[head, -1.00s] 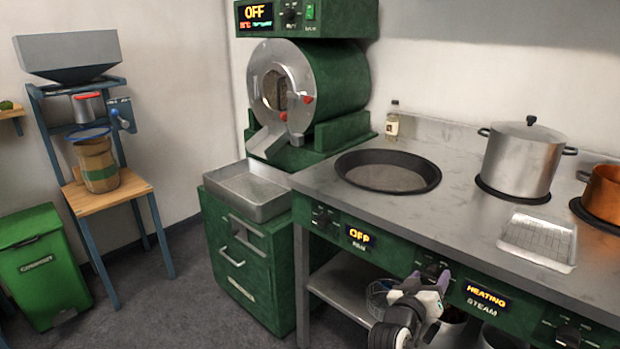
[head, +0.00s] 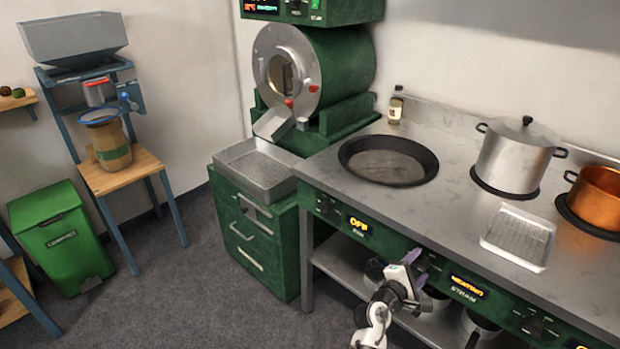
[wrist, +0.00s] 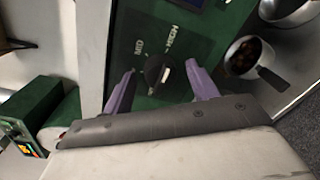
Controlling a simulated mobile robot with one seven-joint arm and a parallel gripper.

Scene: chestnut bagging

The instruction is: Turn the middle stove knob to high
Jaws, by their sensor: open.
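The middle stove knob (wrist: 155,72) is dark, with a pale mark on its side. In the head view my gripper (head: 424,264) is at the stove front and mostly hides this knob. The display (head: 467,287) to the right of it reads HEATING, above the word STEAM.
The left display (head: 358,224) reads OFF, beside the left knob (head: 326,205). A right knob (head: 532,326) is farther along. A lidded steel pot (head: 516,160), a dark pan (head: 388,161) and a copper pot (head: 598,196) stand on the stove. Pots sit on the shelf below.

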